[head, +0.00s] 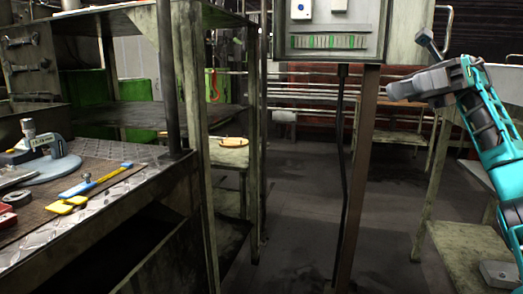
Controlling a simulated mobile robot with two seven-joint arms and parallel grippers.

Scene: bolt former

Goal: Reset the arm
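My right arm, teal and grey, comes in from the right edge. A small dark piece with a stem (432,46) sticks up and left from near the gripper. I cannot tell whether it is part of the gripper or a separate thing. The fingers are seen at an angle and do not show clearly as open or shut. My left gripper is not in view.
At left, a workbench (113,190) carries a gauge on a round grey base (47,165), a yellow-and-blue tool (86,184) and other small tools. A control box (330,42) stands on a post (360,180) in the middle. A low table (475,255) is at lower right. Open floor lies between.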

